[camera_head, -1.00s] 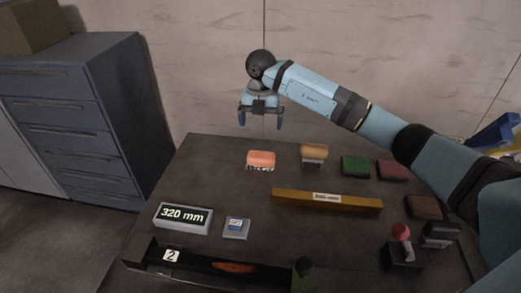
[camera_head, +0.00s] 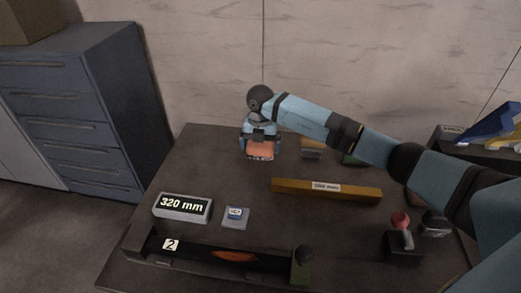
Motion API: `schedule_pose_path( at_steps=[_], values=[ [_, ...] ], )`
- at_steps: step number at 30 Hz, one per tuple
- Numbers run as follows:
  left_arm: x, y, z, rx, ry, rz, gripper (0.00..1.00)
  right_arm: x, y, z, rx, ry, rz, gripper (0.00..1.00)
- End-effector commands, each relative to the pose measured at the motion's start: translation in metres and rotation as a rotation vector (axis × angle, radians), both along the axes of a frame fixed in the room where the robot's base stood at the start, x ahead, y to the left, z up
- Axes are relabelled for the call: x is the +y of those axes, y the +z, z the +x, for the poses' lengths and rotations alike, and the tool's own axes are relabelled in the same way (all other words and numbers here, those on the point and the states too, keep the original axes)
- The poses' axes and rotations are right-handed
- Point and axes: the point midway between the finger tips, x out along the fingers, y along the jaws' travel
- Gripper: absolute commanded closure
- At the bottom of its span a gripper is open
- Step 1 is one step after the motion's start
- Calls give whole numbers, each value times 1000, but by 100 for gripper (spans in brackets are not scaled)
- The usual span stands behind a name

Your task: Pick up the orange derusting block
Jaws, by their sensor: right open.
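The orange derusting block (camera_head: 260,151) lies on the dark table near its back edge, left of the middle. Its lower edge has a pale, speckled band. My right gripper (camera_head: 260,153) is lowered over the block, fingers pointing down, with one finger at its left side and one at its right. The jaws are open, and I cannot tell whether either finger touches the block. The gripper's body hides the top of the block. My left gripper is not in view.
A tan-topped block (camera_head: 311,147) stands just right, partly behind my arm, with a green block (camera_head: 352,159) beyond. A red-knobbed device (camera_head: 401,240) stands front right.

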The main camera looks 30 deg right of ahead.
Motion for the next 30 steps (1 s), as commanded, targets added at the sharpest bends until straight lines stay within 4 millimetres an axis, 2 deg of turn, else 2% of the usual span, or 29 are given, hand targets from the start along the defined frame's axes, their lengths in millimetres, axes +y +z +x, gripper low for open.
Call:
schedule_pose_path(
  at_steps=[3, 9, 13, 14, 23, 26, 30],
  values=[
    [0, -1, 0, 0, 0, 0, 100, 0, -12, 0, -1, -1, 1, 0],
    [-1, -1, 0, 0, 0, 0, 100, 0, -12, 0, -1, -1, 0, 0],
    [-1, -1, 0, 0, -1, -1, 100, 0, -12, 0, -1, -1, 0, 30],
    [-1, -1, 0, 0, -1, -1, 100, 0, -12, 0, -1, -1, 0, 34],
    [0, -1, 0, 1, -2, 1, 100, 0, -10, 1, -2, -1, 1, 33],
    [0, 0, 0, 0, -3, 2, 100, 0, -4, 1, -3, 0, 0, 33],
    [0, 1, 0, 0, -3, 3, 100, 0, 12, 1, -5, 0, 0, 33]
  ],
)
